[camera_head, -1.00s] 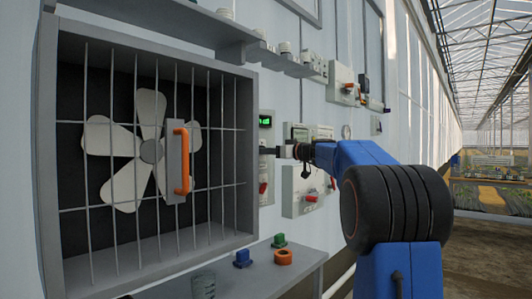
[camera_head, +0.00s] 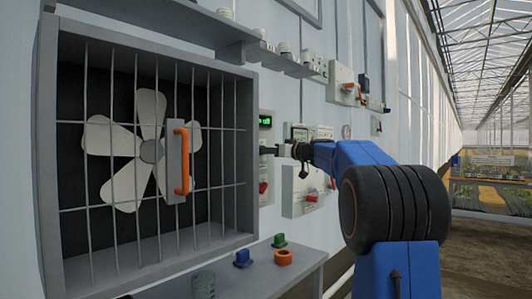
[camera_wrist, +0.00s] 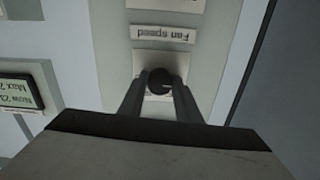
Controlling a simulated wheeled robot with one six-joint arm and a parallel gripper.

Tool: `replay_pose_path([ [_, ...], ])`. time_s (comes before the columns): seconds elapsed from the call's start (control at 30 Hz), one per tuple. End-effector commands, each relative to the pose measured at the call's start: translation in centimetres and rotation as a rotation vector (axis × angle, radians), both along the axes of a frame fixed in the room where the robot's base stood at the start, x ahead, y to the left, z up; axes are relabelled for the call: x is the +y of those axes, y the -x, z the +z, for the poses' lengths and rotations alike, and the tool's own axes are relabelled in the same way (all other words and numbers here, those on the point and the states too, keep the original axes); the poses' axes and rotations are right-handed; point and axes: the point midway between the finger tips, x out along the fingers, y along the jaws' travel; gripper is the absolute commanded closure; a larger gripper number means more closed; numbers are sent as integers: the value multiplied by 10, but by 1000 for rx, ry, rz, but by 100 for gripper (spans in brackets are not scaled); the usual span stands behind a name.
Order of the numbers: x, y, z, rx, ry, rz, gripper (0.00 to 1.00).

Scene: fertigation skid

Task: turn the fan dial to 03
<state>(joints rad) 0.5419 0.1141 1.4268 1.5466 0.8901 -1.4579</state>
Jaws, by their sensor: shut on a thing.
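The fan dial (camera_wrist: 160,78) is a small dark round knob on a pale panel, below an upside-down "Fan speed" label (camera_wrist: 162,34) in the wrist view. My gripper (camera_wrist: 158,88) is shut on the dial, with one finger on each side of it. In the head view my gripper (camera_head: 270,150) reaches left to the wall panel beside the fan box. The dial itself is hidden in the head view.
A caged fan box (camera_head: 245,160) with an orange handle (camera_head: 181,160) stands left of my gripper. A red-handled switch (camera_head: 263,187) is just below it. A shelf (camera_head: 305,262) below holds blue, green and orange parts.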

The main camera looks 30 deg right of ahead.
Motion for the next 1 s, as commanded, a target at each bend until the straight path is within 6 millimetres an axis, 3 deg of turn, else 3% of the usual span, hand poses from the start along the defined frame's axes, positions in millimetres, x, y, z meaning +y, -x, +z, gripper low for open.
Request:
replay_pose_path([
  [1.0,1,0,1,309,-854,0,92],
])
